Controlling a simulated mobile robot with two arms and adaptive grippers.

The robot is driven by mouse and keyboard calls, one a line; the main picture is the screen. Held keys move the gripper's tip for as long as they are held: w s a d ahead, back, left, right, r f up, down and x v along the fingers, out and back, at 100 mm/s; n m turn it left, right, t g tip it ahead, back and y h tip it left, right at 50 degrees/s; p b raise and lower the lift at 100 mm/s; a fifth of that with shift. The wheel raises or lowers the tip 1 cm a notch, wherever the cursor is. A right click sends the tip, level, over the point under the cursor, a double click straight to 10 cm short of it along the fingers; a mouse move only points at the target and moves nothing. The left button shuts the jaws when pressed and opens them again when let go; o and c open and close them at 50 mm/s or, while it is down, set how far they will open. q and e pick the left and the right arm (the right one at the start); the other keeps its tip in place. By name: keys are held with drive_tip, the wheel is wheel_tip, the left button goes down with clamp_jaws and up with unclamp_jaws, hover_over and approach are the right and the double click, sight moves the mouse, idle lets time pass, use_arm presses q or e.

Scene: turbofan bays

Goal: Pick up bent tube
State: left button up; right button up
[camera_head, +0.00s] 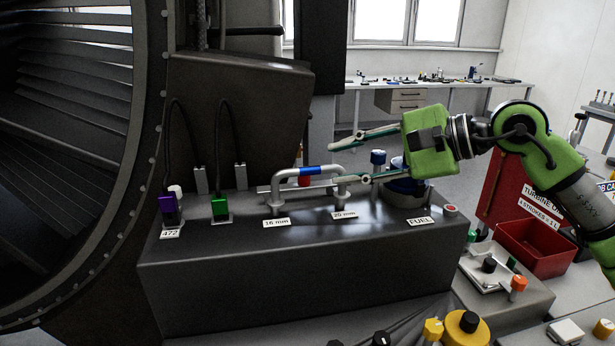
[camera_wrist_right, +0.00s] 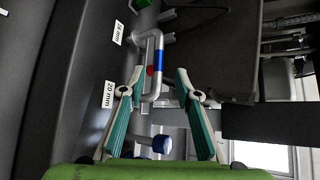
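The bent tube (camera_head: 288,175) is a silver pipe with a blue band around its middle. It stands like an arch on the dark bench block, its ends at the fittings labelled 16 mm (camera_head: 277,222) and 20 mm (camera_head: 344,214). My right gripper (camera_head: 333,164) reaches in from the right with its fingers spread wide at the 20 mm end. In the right wrist view the bent tube (camera_wrist_right: 158,42) shows between and beyond the open fingertips of the gripper (camera_wrist_right: 160,76). I cannot tell whether a finger touches it. My left gripper is not in view.
A purple connector (camera_head: 168,204) and a green connector (camera_head: 220,206) stand left of the tube. A blue-capped part (camera_head: 378,157) stands behind my right fingers. A red bin (camera_head: 535,248) is at the right. The block's front top is clear.

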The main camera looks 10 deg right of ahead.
sight(314, 169)
drive_tip(key=x, duration=0.2)
drive_tip(key=shift+w+a, duration=0.15)
drive_tip(key=shift+a, duration=0.1)
drive_tip(key=shift+w+a+f+p, duration=0.1)
drive_tip(key=shift+w+a+p, duration=0.05)
drive_tip(key=shift+p, duration=0.15)
drive_tip(key=shift+w+a+f, duration=0.1)
drive_tip(key=shift+a, duration=0.1)
drive_tip(key=p+x, duration=0.3)
drive_tip(key=x, duration=0.1)
drive_tip(key=shift+w+f, duration=0.15)
drive_tip(key=shift+f, duration=0.05)
drive_tip(key=shift+w+a+f, duration=0.1)
drive_tip(key=shift+w+f, duration=0.05)
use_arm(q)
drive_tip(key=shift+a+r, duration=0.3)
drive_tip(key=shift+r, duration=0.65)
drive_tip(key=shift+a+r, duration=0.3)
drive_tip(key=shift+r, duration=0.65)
use_arm(e)
clamp_jaws()
